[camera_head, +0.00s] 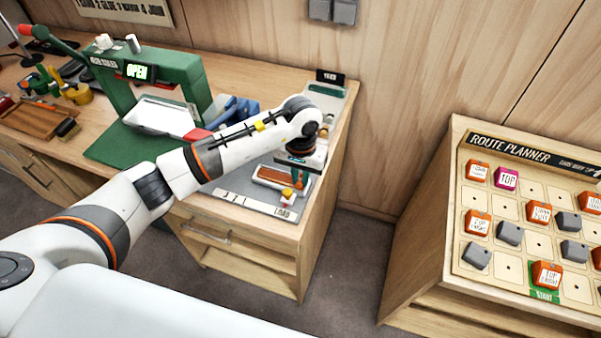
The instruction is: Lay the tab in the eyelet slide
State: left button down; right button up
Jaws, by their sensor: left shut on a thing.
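My left gripper (298,182) is over the right end of the workbench, pointing down. Its fingers are shut on a small orange piece that looks like the tab, mostly hidden between them. Below is a grey plate marked with numbers and "LOAD" (240,203), which seems to be the eyelet slide. A small orange and white piece (287,197) is at its right part, just below and left of the fingers. I cannot tell whether the held piece touches the plate. My right gripper is out of view.
A green press with an "OPEN" display (137,72) stands left on the workbench, with a white tray (161,115) under it. A route planner board (505,238) with orange and grey blocks stands right, across a floor gap.

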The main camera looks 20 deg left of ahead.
pick_arm(q)
jog(key=shift+f+b, duration=0.2)
jog(key=shift+b, duration=0.1)
jog(key=c, duration=1.4)
grip_release()
jog(key=shift+o, duration=0.2)
jog(key=shift+r, duration=0.1)
jog(key=shift+r+p, duration=0.2)
jog(key=shift+p, duration=0.2)
jog(key=shift+r+b, duration=0.3)
notch_tip(320, 180, up, 11)
jog(key=b, duration=0.3)
jog(key=shift+r, duration=0.15)
